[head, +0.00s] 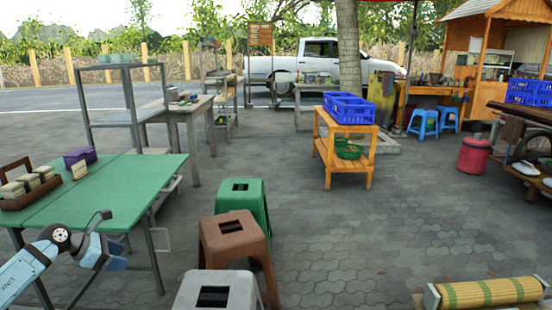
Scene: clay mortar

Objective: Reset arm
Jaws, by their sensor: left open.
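My left arm (28,268) comes in from the lower left, pale blue with a dark joint. Its gripper (100,226) is at the near edge of the green table (135,185), seen against the tabletop and the table's front legs. It is open, small in view, and I see nothing held in it. I cannot tell how far it is from the table edge. My right arm and gripper are not in view.
A wooden tray (50,193) of boxes sits on the green table. Green (242,200), brown (235,240) and grey (215,290) stools stand to its right. A wooden shelf (345,150) holds blue crates (350,108). A rolled mat (488,292) lies lower right. The middle paving is clear.

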